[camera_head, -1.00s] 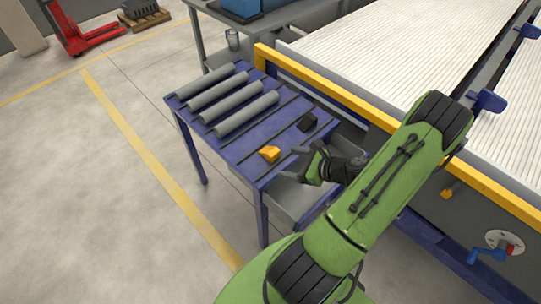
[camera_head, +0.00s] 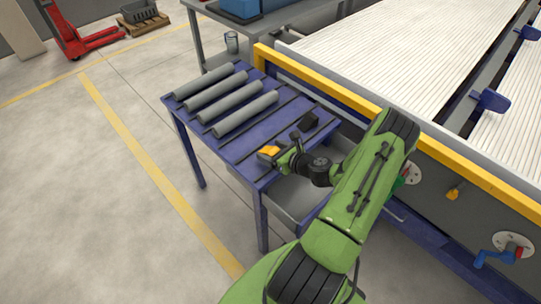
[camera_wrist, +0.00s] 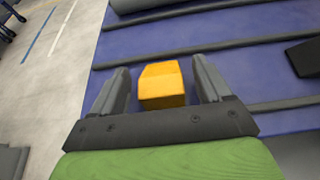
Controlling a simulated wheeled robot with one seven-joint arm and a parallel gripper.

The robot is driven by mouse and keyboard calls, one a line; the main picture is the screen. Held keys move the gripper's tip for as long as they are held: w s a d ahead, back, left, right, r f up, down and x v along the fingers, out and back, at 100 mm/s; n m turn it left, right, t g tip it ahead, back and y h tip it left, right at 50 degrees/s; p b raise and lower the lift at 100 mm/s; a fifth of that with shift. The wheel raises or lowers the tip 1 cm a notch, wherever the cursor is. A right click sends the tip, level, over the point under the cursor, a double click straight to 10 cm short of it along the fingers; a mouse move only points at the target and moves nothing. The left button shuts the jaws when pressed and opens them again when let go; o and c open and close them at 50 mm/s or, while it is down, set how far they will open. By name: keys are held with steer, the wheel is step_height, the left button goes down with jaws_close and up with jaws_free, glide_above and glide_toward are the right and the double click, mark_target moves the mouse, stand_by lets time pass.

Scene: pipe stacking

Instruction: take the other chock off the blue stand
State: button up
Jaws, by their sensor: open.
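A yellow-orange chock (camera_head: 268,151) sits on the blue stand (camera_head: 228,152), near its front edge. In the wrist view the yellow chock (camera_wrist: 162,85) lies between the two open fingers of my gripper (camera_wrist: 160,92), with a gap on each side. In the head view my gripper (camera_head: 284,150) is low over the stand, right at the yellow chock and partly covering it. A black chock (camera_head: 309,118) sits farther right on the stand. Its dark edge also shows at the right of the wrist view (camera_wrist: 304,57).
Several grey pipes (camera_head: 245,114) lie side by side on the stand's far part, between dark strips. A grey bin (camera_head: 298,199) is below the stand's right side. A yellow-edged conveyor (camera_head: 345,99) stands close on the right.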

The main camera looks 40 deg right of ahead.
steer(key=shift+w+f, duration=0.15)
steer(key=shift+w, duration=0.3)
steer(key=c, duration=1.1)
